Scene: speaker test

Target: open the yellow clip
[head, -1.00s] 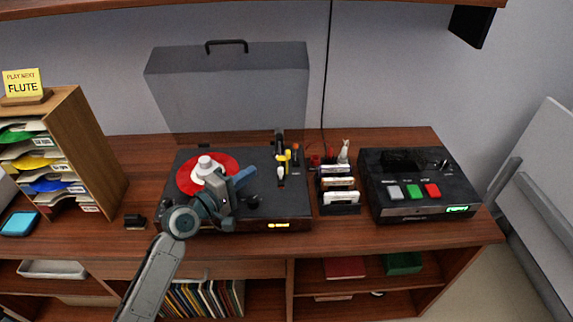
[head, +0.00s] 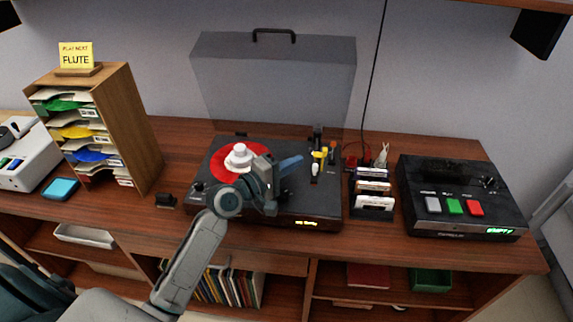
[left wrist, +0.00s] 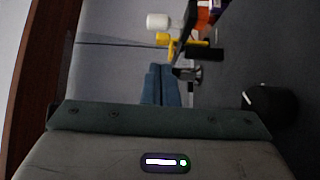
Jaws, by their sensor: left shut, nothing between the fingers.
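The small yellow clip (head: 319,154) is at the right side of the black turntable (head: 263,210), by the tonearm parts. In the left wrist view the yellow clip (left wrist: 192,43) shows near the top, next to dark and metal parts; I cannot tell whether it is open or closed. My left gripper (head: 299,159) is over the turntable, its blue fingers shut and empty, pointing at the clip from the left. In the left wrist view the shut fingertips (left wrist: 162,70) are just short of the clip, apart from it. My right gripper is not in view.
A red record (head: 222,167) with a white knob (head: 239,157) lies left of the gripper. The grey lid (head: 275,85) stands up behind. Right of the turntable are a card rack (head: 372,203) and a black device (head: 460,217) with coloured buttons. A wooden sorter (head: 138,130) stands left.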

